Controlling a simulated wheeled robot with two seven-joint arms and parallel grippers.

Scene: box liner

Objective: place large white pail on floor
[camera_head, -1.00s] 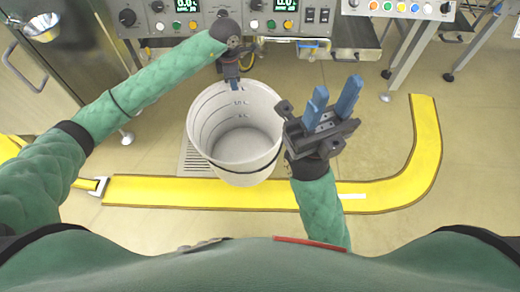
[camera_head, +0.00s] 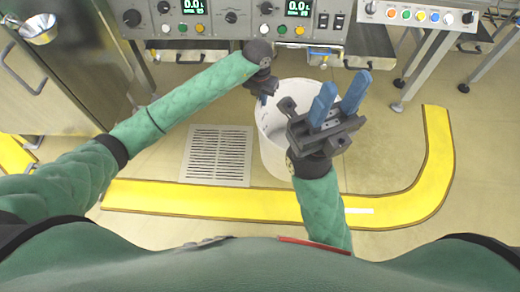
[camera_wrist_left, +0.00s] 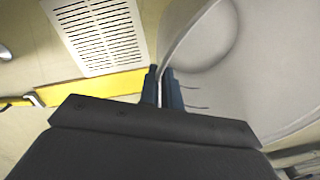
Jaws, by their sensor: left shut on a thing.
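The large white pail (camera_head: 272,152) is in the middle of the head view, partly hidden behind my right gripper. My left gripper (camera_head: 265,97) is at its far left rim. In the left wrist view its blue fingers (camera_wrist_left: 163,88) are shut on the pail's wall (camera_wrist_left: 250,75), one finger on each side. The inside of the pail looks empty where it shows. I cannot tell whether its base touches the floor. My right gripper (camera_head: 337,95) is open and empty, with two blue fingers apart, and overlaps the pail's right side in the head view.
A control panel (camera_head: 230,20) spans the back. A floor grate (camera_head: 217,155) lies left of the pail, and yellow floor tape (camera_head: 240,203) runs in front. Metal table legs (camera_head: 425,65) stand at the back right. Floor right of the pail is bare.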

